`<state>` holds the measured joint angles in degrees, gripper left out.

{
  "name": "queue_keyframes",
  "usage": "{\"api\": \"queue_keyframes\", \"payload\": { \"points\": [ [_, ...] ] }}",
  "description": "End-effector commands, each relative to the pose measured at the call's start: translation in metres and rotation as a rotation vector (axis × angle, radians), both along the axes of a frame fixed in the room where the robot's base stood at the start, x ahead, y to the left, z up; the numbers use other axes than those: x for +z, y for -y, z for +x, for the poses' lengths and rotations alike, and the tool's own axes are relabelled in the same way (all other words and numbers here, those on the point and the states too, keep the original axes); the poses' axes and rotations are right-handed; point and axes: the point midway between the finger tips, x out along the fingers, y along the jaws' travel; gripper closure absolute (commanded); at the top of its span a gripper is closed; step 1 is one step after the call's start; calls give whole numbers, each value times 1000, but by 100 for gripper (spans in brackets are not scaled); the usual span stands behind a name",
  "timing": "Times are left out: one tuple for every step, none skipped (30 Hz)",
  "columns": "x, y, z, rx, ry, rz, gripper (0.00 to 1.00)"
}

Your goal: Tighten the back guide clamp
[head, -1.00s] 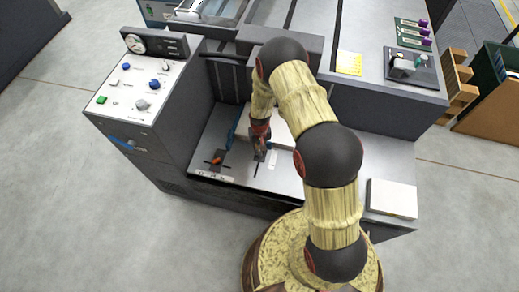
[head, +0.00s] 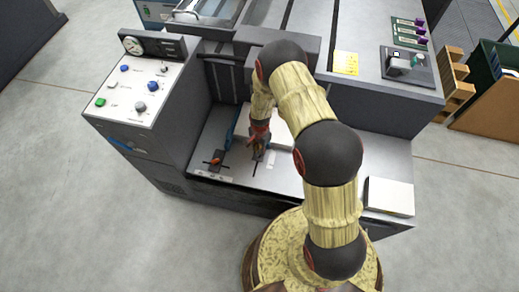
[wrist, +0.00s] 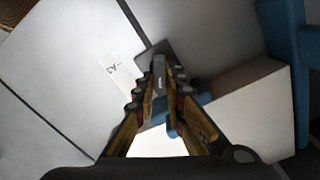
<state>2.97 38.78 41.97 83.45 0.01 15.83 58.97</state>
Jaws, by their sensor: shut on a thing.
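My gripper (head: 259,152) reaches down onto the metal feed table, beside a white paper stack (head: 283,124). In the wrist view, my gripper (wrist: 160,88) is shut on a narrow grey clamp handle (wrist: 159,70). I take this as the back guide clamp, but its name cannot be read. The handle's lower part is hidden between the fingers. Blue guide parts (wrist: 206,98) show just right of the fingers, against the stack's side. Another clamp with an orange handle (head: 216,160) sits to the left on the table, near a blue guide bar (head: 231,127).
A control panel (head: 140,90) with knobs and a gauge stands at the left. A tall blue piece (wrist: 286,60) rises at the right of the wrist view. A white block (head: 390,196) lies at the table's right end. Bare table surrounds the clamp's front.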

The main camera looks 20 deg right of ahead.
Motion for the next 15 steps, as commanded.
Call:
{"api": "queue_keyframes", "payload": {
  "points": [
    [1, 0, 1, -37, 2, 0, 100],
    [1, 0, 1, -60, 2, 0, 100],
    [1, 0, 0, -90, 2, 0, 100],
    [1, 1, 0, -110, 2, 0, 100],
    [1, 1, 0, -129, 2, 0, 100],
    [1, 1, 0, -155, 2, 0, 100],
    [1, 1, -1, -172, 2, 0, 100],
    [1, 1, -1, -188, 2, 0, 100],
    [1, 1, -1, -208, 2, 0, 100],
    [1, 1, -1, -221, 2, 0, 100],
    [1, 1, -1, -234, 2, 0, 100],
    [1, 1, -1, -249, 2, 0, 100],
    [1, 1, -1, -258, 2, 0, 100],
    [1, 1, -1, -268, 2, 0, 100],
    [0, 1, -1, -278, 2, 0, 100]
  ]
}}
